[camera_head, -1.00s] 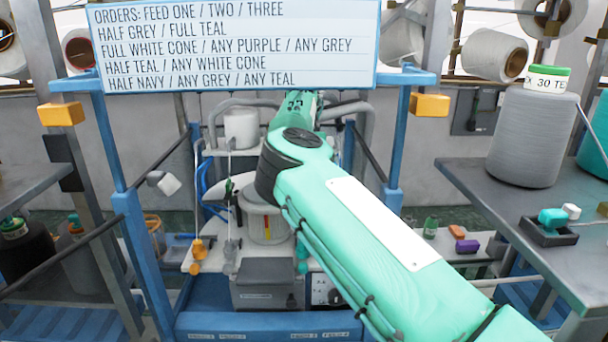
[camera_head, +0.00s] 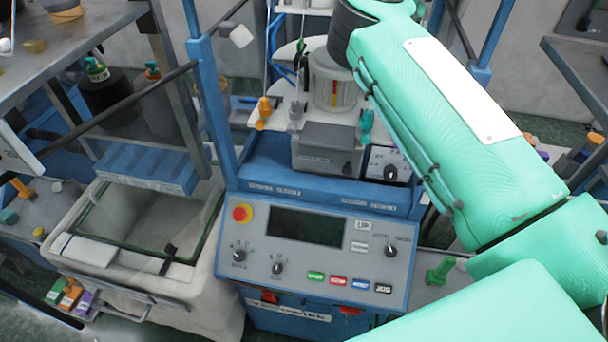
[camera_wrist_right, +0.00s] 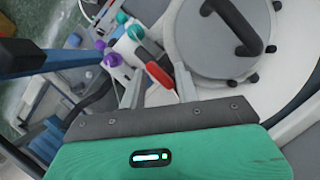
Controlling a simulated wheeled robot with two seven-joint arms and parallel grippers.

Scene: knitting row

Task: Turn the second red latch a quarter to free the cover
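Two small red latches show in the head view on the blue front below the control panel: the left one (camera_head: 269,296) and the right one (camera_head: 349,310). The blue cover (camera_head: 290,312) around them is partly cut off by the lower frame edge and my right arm. My right arm crosses the right side and reaches up past the top edge, so its gripper is outside that view. In the wrist view my right gripper (camera_wrist_right: 160,72) has its fingers apart. A red elongated piece (camera_wrist_right: 159,74) shows between them; contact cannot be told. My left gripper is not in view.
The control panel (camera_head: 320,245) has a screen, knobs and a red stop button (camera_head: 242,213). A pale bin (camera_head: 150,225) stands at left. A grey round lid (camera_wrist_right: 215,40) with a dark handle is close beyond my right gripper. Blue posts flank the machine.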

